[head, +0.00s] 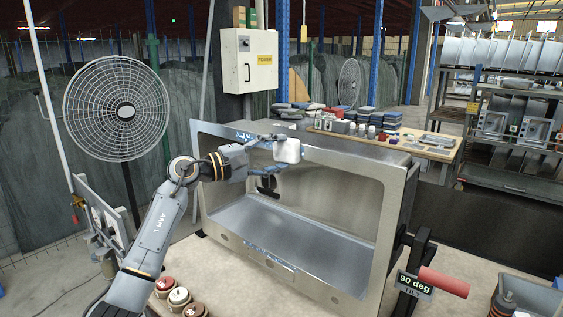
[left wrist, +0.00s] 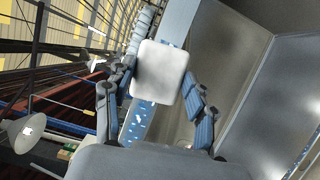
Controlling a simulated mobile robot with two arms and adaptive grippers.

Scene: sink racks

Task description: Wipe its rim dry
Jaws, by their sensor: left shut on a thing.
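The steel sink (head: 395,170) is tipped on its side in a stand, its open basin facing me. Bluish-white wet-looking patches mark its upper rim at the left, and another patch (head: 270,258) lies on the lower rim. My left gripper (head: 270,143) is at the upper rim, shut on a pale wiping pad (head: 287,151). Whether the pad touches the rim is unclear. My right gripper is out of view.
A red handle (head: 443,282) and a "90 deg" sign (head: 415,285) are at the sink's right. Several small pots (head: 179,297) stand at the front left. A bench (head: 400,143) with stacked pads and bottles is behind. A fan (head: 117,110) stands at the left.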

